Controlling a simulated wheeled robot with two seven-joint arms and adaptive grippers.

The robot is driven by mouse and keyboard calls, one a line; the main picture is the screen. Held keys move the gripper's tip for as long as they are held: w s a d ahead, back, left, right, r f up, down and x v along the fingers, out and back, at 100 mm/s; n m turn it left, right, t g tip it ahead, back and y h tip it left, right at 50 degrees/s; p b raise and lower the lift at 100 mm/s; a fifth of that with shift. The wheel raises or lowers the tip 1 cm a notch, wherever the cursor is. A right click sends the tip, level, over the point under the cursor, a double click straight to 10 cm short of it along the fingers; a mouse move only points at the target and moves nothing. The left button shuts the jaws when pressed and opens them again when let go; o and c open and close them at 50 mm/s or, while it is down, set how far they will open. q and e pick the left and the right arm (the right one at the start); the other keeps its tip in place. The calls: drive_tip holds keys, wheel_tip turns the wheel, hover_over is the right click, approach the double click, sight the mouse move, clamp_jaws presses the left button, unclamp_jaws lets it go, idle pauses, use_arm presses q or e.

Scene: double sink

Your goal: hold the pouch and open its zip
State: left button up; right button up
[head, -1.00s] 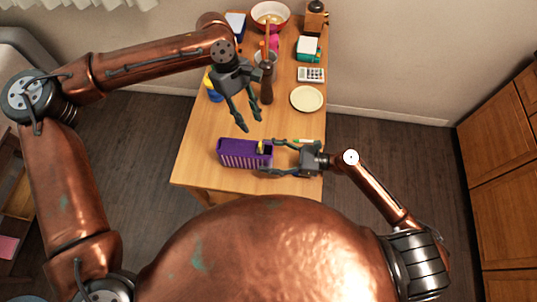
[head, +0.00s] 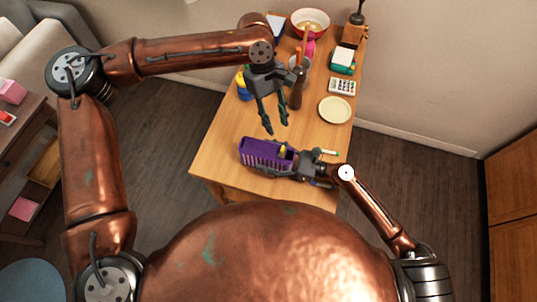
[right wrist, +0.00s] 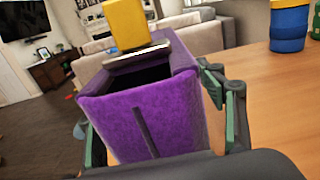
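The purple pouch (head: 258,152) stands on the wooden table near its front edge. In the right wrist view the pouch (right wrist: 150,120) shows a dark opening at its top, with a pale strip and a yellow tab (right wrist: 126,24) above it. My right gripper (head: 280,163) is at the right end of the pouch, with its fingers on either side. In the right wrist view a narrow gap shows between the right finger and the pouch; contact on the left side is unclear. My left gripper (head: 277,129) is open and empty, pointing down above the table behind the pouch.
Behind my left gripper stand a dark brown bottle (head: 297,92), a blue and yellow container (head: 243,84) and a red-rimmed bowl (head: 310,22). A cream plate (head: 335,109) and a calculator (head: 342,86) lie to the right. A marker (head: 326,152) lies near my right gripper.

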drive_tip(key=c, duration=1.2)
use_arm(q)
drive_tip(key=shift+s+d+m, duration=0.1)
drive_tip(key=shift+d+m, duration=0.05)
drive_tip(key=shift+m, duration=0.15)
drive_tip(key=c, duration=0.3)
drive_tip(key=shift+s+d+m, duration=0.1)
drive_tip(key=shift+d+m, duration=0.1)
drive_tip(key=shift+m, duration=0.3)
drive_tip(key=shift+c, duration=0.8)
drive_tip(key=d+m+y, duration=0.1)
drive_tip(key=m, duration=0.3)
drive_tip(key=s+d+m, duration=0.1)
drive_tip(key=d+m, duration=0.1)
drive_tip(key=m, duration=0.1)
drive_tip(key=s+d+m+t+y, duration=0.1)
drive_tip(key=m, duration=0.3)
drive_tip(key=shift+s+d+r+m+y, duration=0.1)
drive_tip(key=shift+s+d+m+y, duration=0.05)
drive_tip(key=shift+d+m+y, duration=0.15)
clamp_jaws()
drive_tip(key=s+d+m+t+y, duration=0.2)
drive_tip(key=d+m, duration=0.3)
drive_tip(key=m, duration=1)
drive_tip(key=shift+s+d+r+t, duration=0.3)
drive_tip(key=shift+s+r+t, duration=0.15)
drive_tip(key=shift+s, duration=0.2)
